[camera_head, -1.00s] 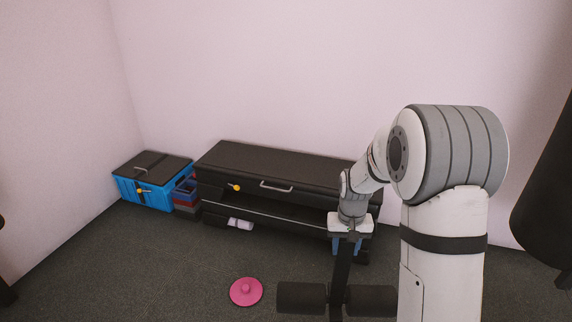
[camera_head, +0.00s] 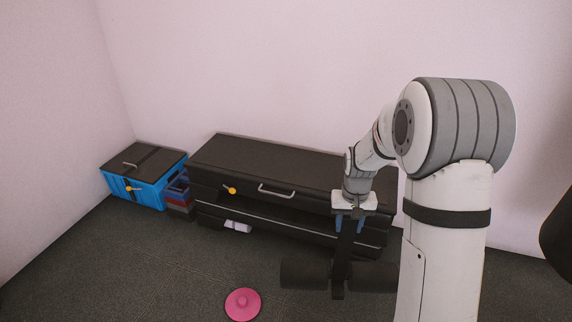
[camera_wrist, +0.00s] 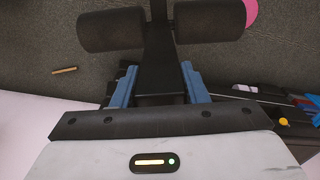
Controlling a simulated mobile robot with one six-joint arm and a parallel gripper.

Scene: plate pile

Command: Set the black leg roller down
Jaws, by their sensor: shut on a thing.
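The black leg roller has a flat black bar and two dark foam rollers (camera_head: 305,275) at its lower end. In the head view it hangs upright from my gripper (camera_head: 350,222), in front of the low black cabinet. The wrist view shows my gripper's blue fingers (camera_wrist: 157,88) shut on the black bar, one on each side. Both foam rollers (camera_wrist: 209,21) show beyond the fingertips. In the head view my arm hides part of the right roller. I cannot tell whether the roller touches the floor.
The low black cabinet (camera_head: 270,165) stands against the wall. A blue box (camera_head: 150,192) with a black lid and stacked small crates (camera_head: 179,195) are to its left. A pink disc (camera_head: 243,304) lies on the floor. A white roll (camera_head: 238,226) lies by the cabinet. Floor at left is clear.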

